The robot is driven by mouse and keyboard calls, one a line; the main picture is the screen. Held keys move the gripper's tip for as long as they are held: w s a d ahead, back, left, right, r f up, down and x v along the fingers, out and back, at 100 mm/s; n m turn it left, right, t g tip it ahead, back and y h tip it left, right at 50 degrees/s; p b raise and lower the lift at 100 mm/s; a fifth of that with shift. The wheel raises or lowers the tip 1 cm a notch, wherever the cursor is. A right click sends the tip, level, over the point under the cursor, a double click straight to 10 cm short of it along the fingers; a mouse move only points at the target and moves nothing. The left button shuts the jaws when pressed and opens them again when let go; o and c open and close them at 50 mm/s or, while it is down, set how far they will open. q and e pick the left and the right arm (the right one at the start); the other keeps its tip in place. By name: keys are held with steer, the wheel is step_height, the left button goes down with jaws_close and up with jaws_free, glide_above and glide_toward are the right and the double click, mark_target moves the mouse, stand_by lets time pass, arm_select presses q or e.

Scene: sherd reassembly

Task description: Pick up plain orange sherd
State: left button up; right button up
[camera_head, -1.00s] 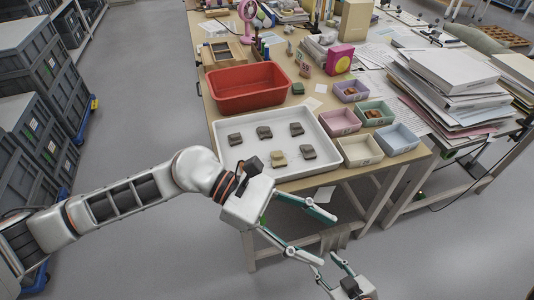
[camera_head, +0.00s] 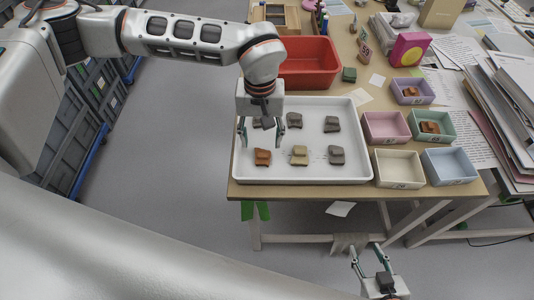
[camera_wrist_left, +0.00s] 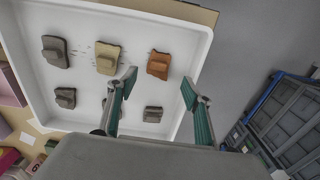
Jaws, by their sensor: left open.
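The plain orange sherd (camera_head: 262,157) lies in the front left part of the white tray (camera_head: 300,181). In the left wrist view the orange sherd (camera_wrist_left: 158,64) lies just beyond the gap between my fingertips, apart from both. My left gripper (camera_head: 259,143) is open and empty, pointing down over the tray's left side; its fingers also show in the left wrist view (camera_wrist_left: 159,82). My right gripper (camera_head: 366,248) is low in front of the table, its fingers apart and nothing seen between them.
A tan sherd (camera_head: 299,156) lies right of the orange one, with several grey-brown sherds around. A red bin (camera_head: 310,63) stands behind the tray. Small pink (camera_head: 386,127), cream (camera_head: 398,168), green, blue and purple boxes stand to the right; purple and green hold orange-brown sherds.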

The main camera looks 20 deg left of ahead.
mark_target(263, 155)
arm_select(q)
step_height(263, 155, down, 6)
steer(key=shift+s+d+f, duration=0.1)
steer(key=shift+s+d, duration=0.05)
stand_by(0.3)
steer(key=c, duration=1.2)
